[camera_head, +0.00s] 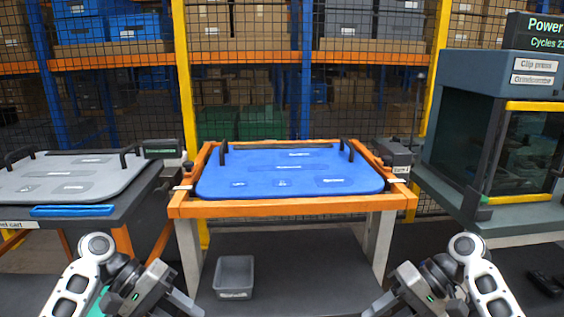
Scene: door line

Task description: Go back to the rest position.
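My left arm comes in at the lower left, and its gripper end (170,294) points inward, low in front of the orange-framed table. My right arm comes in at the lower right, and its gripper end (392,298) points inward in the same way. The two arms look roughly mirrored and stand well apart. I see nothing held in either one. The fingertips are too small and cut off to tell whether they are open or shut.
A blue panel (290,172) with black handles lies on the orange-framed table (290,209). A grey panel (65,178) lies on the cart at left. A grey bin (234,277) stands below the table. The press cabinet (478,130) stands at right. A mesh fence (360,85) closes the back.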

